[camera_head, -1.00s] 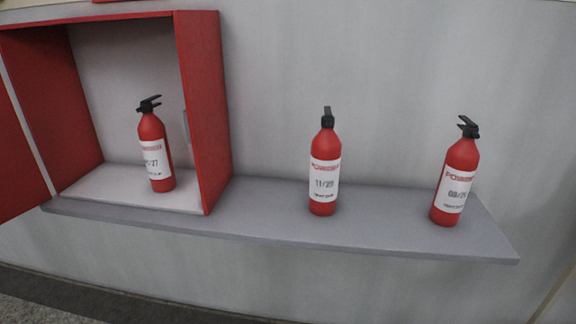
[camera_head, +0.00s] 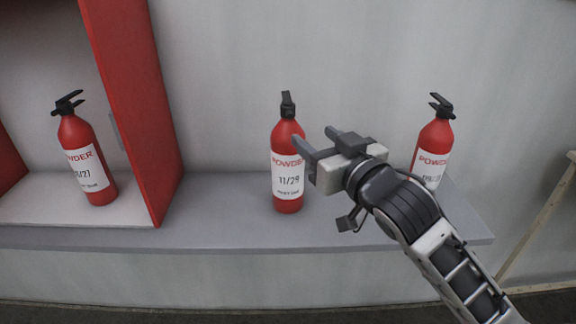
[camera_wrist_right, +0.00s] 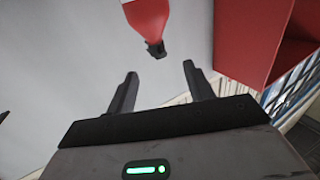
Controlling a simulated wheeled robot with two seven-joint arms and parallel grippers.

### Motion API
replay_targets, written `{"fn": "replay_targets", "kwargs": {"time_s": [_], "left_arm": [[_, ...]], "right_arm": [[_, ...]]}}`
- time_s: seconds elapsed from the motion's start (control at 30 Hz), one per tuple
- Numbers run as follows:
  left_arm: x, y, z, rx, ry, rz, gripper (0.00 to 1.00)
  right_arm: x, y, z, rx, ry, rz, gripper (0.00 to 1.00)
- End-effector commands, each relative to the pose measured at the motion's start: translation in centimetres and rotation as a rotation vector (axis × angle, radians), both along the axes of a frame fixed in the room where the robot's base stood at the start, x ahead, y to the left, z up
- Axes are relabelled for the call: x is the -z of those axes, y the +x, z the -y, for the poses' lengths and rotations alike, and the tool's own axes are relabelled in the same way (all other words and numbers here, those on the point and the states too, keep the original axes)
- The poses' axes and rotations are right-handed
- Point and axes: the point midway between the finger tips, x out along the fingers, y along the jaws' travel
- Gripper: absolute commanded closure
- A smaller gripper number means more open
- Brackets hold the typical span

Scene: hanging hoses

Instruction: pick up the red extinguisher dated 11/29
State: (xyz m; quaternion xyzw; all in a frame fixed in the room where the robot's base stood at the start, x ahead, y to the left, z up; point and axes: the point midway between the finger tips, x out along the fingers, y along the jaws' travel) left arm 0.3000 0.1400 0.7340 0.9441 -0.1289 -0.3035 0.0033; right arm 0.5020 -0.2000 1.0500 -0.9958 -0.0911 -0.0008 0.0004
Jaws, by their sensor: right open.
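The red extinguisher dated 11/29 (camera_head: 287,150) stands upright on the grey shelf, with a black valve and handle on top and a white label. My right gripper (camera_head: 316,140) is open and empty, just to the right of its upper body and seemingly in front of it. In the right wrist view, the open jaws (camera_wrist_right: 160,70) face a red extinguisher (camera_wrist_right: 147,14) that appears upside down, its black top (camera_wrist_right: 155,48) just beyond the fingertips and not between them. My left gripper is not in view.
An extinguisher dated ending in /27 (camera_head: 84,150) stands inside the open red cabinet (camera_head: 135,100) at left. Another extinguisher (camera_head: 433,145) stands at the shelf's right end, its label partly hidden by my right arm. The grey shelf (camera_head: 230,215) is bare between cabinet and middle extinguisher.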

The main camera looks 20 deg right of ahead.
Motion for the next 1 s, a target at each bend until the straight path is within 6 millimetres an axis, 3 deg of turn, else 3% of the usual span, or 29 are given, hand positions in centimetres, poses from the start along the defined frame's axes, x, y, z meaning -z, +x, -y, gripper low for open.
{"fn": "replay_targets", "kwargs": {"time_s": [0.1, 0.3, 0.57, 0.8, 1.0], "left_arm": [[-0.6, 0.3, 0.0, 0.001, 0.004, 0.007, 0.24], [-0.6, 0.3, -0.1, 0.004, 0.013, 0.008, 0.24], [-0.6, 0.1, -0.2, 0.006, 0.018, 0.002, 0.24], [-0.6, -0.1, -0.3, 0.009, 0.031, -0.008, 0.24], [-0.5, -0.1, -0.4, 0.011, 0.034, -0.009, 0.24]], "right_arm": [[-0.2, 2.8, -0.5, 0.001, 0.000, 0.001, 0.48], [-0.1, 6.2, -1.1, 0.000, 0.000, 0.000, 0.48], [-0.1, 8.1, -1.3, 0.000, -0.001, 0.000, 0.48], [-0.3, 11.7, -1.4, 0.000, 0.001, -0.001, 0.48], [-0.1, 12.6, -1.6, -0.001, -0.001, -0.001, 0.48]]}}
